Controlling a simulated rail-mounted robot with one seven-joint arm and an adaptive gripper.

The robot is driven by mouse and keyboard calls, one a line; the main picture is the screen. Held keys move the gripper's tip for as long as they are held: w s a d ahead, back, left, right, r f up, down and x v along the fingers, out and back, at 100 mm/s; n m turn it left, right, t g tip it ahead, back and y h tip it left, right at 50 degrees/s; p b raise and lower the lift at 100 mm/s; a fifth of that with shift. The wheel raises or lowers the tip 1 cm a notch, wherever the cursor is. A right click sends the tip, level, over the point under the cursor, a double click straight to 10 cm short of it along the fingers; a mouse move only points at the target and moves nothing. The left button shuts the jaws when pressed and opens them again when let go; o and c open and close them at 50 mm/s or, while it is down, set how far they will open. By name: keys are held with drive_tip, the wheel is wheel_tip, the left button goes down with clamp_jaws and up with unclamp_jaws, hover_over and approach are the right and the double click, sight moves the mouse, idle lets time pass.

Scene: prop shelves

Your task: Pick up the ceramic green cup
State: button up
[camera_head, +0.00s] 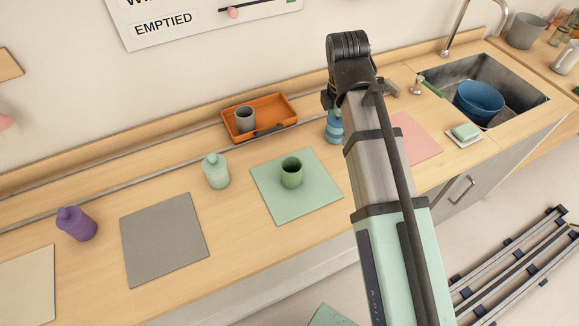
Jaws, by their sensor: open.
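The green cup (291,174) stands upright on a light green square mat (322,202) on the wooden counter, left of my arm. It has a darker green inside and looks empty. My arm rises from the bottom right of the picture to a dark joint at the top. My gripper's fingers do not show in this view, so I cannot tell where they are relative to the cup.
An orange tray (290,107) holding a grey cup (245,118) is behind the mat. A pale green bottle (215,171) stands left of it. A blue bottle (334,127) is partly behind my arm. A grey mat (165,240) lies bare. The sink (520,99) holds a blue bowl (479,103).

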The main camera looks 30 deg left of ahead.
drive_tip(key=s+a+r+n+g+p, duration=0.1)
drive_tip(key=s+a+r+n, duration=0.15)
drive_tip(key=s, duration=0.35)
drive_tip(key=s+a+r+n+p, duration=0.1)
drive_tip(key=s+a+n, duration=0.2)
drive_tip(key=s+a, duration=0.15)
drive_tip(key=p, duration=0.3)
approach(291, 162)
drive_tip(key=shift+n, duration=0.35)
drive_tip(key=f, duration=0.2)
drive_tip(key=s+d+f, duration=0.1)
drive_tip(key=f, duration=0.1)
drive_tip(key=s+d+f, duration=0.1)
drive_tip(key=f, duration=0.1)
drive_tip(key=shift+f, duration=0.15)
drive_tip(key=shift+f+p, duration=0.75)
drive_tip(key=shift+f, duration=1.9)
drive_tip(key=c, duration=1.3)
